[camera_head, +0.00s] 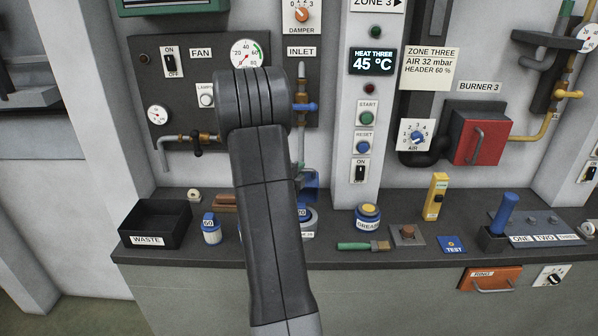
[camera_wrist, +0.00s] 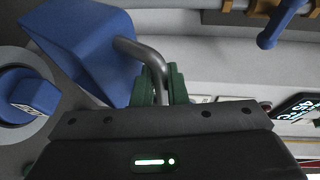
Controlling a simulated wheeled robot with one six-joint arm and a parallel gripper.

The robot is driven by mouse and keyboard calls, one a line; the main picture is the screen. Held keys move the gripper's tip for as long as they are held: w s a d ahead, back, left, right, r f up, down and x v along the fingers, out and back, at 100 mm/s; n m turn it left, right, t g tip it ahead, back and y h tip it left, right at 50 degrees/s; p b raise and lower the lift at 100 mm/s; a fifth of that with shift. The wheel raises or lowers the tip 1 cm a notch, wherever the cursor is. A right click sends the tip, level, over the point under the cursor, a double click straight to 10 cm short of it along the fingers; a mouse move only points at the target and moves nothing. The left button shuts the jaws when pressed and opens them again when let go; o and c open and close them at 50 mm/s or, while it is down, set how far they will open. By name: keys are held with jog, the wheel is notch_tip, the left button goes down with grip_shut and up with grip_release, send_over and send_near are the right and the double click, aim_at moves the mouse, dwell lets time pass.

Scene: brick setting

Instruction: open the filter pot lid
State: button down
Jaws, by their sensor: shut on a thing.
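The blue filter pot part (camera_wrist: 85,45), which I take for the lid, is a tilted, box-like piece at upper left in the wrist view. A bent grey metal handle (camera_wrist: 135,50) sticks out of its side. My gripper (camera_wrist: 161,88) has green fingers shut on the end of this handle. In the head view a small piece of blue (camera_head: 311,185) shows just right of my arm, low against the wall. My arm hides most of the pot and the gripper there, so how far the lid stands open is unclear.
A blue-handled valve (camera_head: 304,107) is on the wall above; its handle shows in the wrist view (camera_wrist: 282,22). A round blue-topped item (camera_wrist: 28,95) stands close at left. A grease tin (camera_head: 367,217), brush (camera_head: 363,246) and waste bin (camera_head: 155,224) stand on the counter.

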jog(key=shift+w, duration=0.15)
jog(key=w+b, duration=0.3)
jog(key=w, duration=0.3)
jog(key=shift+r, duration=0.15)
jog(key=shift+w+f+b, duration=0.2)
jog(key=shift+w+b, duration=0.15)
jog(key=shift+w, duration=0.95)
